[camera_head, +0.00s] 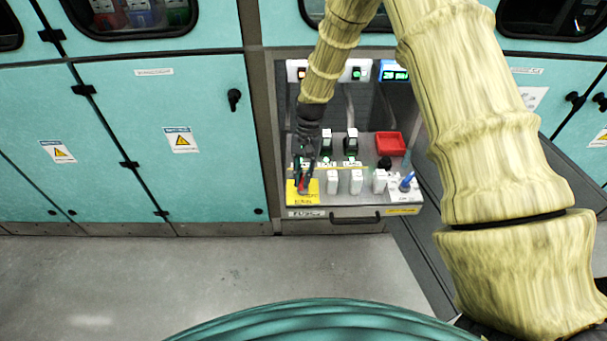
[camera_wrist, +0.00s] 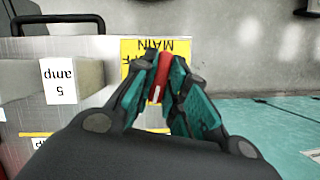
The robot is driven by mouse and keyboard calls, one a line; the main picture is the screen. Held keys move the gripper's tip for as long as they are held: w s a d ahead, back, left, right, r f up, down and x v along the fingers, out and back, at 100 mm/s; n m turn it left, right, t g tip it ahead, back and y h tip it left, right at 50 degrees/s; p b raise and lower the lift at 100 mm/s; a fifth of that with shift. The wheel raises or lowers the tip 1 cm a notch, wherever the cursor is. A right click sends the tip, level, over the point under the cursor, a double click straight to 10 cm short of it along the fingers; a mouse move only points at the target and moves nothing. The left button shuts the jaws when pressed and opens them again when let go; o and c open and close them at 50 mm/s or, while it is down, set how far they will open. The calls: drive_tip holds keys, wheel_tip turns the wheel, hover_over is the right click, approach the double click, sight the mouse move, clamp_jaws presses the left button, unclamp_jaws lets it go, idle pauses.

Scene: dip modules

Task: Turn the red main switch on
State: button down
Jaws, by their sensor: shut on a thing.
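The red main switch (camera_wrist: 162,78) is a red handle on a yellow plate (camera_wrist: 130,50) lettered "MAIN", seen upside down in the wrist view. My gripper (camera_wrist: 162,90) is shut on the red handle, with one teal finger on each side of it. In the head view the yellow plate (camera_head: 294,198) is at the left front of the panel shelf, and my gripper (camera_head: 304,184) reaches down over it. A bit of red shows between the fingers there. The fingers cover much of the switch, so its on or off position cannot be told.
White modules (camera_head: 356,182) stand in a row right of the switch; one reads "5 amp" (camera_wrist: 58,82) in the wrist view. A red bin (camera_head: 390,144) and a blue-tipped part (camera_head: 407,181) are farther right. A dark drawer handle (camera_head: 354,217) is below. Teal cabinets (camera_head: 160,130) flank the panel.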

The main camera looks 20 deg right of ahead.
drive_tip(key=shift+n+g+h, duration=0.3)
drive_tip(key=shift+n+h, duration=0.2)
drive_tip(key=shift+n, duration=0.9)
drive_tip(key=c, duration=1.4)
unclamp_jaws()
drive_tip(key=shift+c, duration=0.2)
drive_tip(key=v, duration=1.2)
